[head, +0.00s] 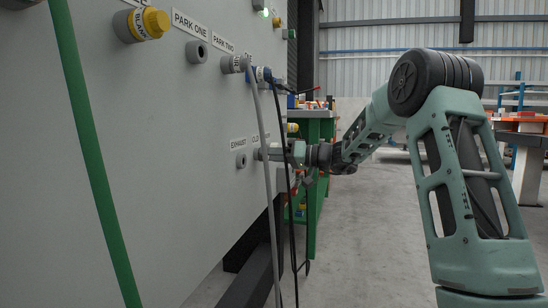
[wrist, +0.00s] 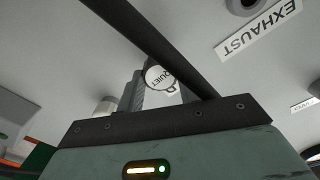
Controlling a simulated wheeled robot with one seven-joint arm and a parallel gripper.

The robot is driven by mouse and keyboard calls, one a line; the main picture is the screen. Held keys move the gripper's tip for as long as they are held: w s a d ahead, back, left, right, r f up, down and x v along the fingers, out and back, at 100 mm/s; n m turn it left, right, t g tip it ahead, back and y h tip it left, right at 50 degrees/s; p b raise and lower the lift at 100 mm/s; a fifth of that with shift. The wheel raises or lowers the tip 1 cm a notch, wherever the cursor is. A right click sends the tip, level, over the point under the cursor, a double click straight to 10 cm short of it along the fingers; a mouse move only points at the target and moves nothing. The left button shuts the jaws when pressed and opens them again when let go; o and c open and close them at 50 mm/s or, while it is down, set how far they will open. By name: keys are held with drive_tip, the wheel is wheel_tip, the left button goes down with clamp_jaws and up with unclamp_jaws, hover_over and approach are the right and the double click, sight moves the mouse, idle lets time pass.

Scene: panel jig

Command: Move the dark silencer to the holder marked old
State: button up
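My gripper (head: 274,154) is close to the panel, at the spot below a partly covered label (head: 262,137) that seems to read OLD, right of the EXHAUST port (head: 241,160). In the wrist view a round piece marked QUIET (wrist: 158,76) sits between my fingers, probably a silencer; its body is mostly hidden. A dark hose crosses in front of the right finger, so I cannot tell whether both fingers press on it. Another grey piece with a lettered band (head: 232,64) sits on the panel near the PARK TWO label (head: 223,44).
A grey hose (head: 263,150) and a black cable (head: 284,150) hang in front of the panel beside my gripper. A green hose (head: 90,150) hangs at left. A yellow-capped fitting (head: 150,23) juts out near PARK ONE.

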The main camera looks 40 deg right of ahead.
drive_tip(key=o, duration=0.5)
drive_tip(key=shift+s+d, duration=0.1)
drive_tip(key=p+v, duration=0.7)
drive_tip(key=v, duration=1)
